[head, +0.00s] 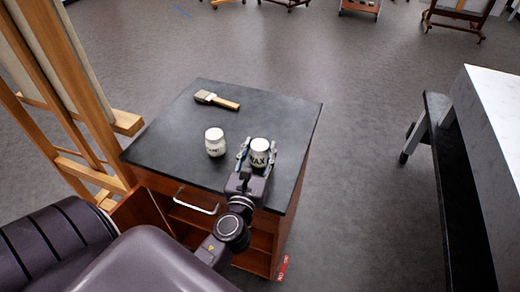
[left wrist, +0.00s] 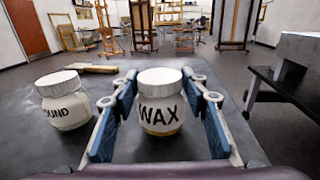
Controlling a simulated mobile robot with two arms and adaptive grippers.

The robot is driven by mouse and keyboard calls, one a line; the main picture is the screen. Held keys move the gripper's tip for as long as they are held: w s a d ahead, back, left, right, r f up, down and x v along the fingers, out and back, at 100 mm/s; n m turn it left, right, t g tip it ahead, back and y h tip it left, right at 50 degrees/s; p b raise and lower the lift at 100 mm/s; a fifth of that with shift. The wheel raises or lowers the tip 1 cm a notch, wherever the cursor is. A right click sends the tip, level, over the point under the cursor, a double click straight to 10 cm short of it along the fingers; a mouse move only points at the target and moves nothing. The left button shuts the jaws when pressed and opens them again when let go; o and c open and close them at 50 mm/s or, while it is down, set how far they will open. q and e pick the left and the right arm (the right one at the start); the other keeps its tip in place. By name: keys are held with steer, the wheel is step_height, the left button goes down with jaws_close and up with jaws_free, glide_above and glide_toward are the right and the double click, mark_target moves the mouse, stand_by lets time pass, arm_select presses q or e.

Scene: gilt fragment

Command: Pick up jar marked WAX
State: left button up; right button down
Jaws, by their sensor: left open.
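The WAX jar (head: 260,154) is white with a white lid and dark letters, and stands upright on the dark cabinet top (head: 185,125). My left gripper (head: 257,158) is open, with one finger on each side of the jar. In the left wrist view the WAX jar (left wrist: 160,103) stands between the blue-padded fingers, with visible gaps to both pads. A similar white jar (head: 215,143) stands to its left, outside the fingers. In the left wrist view this second jar (left wrist: 64,101) shows letters ending in "OUND". My right gripper is not in view.
A flat brush (head: 217,100) lies toward the back of the cabinet top. A wooden easel (head: 75,95) stands close on the left. A light-topped table (head: 495,105) is at the right, with open floor between it and the cabinet.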

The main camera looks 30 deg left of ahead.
arm_select(q)
steer(key=shift+w+a, duration=0.2)
steer(key=shift+w, duration=0.25)
steer(key=p+x, duration=0.1)
steer(key=x, duration=0.4)
steer(key=shift+w+a, duration=0.1)
steer(key=shift+c, duration=0.9)
jaws_close()
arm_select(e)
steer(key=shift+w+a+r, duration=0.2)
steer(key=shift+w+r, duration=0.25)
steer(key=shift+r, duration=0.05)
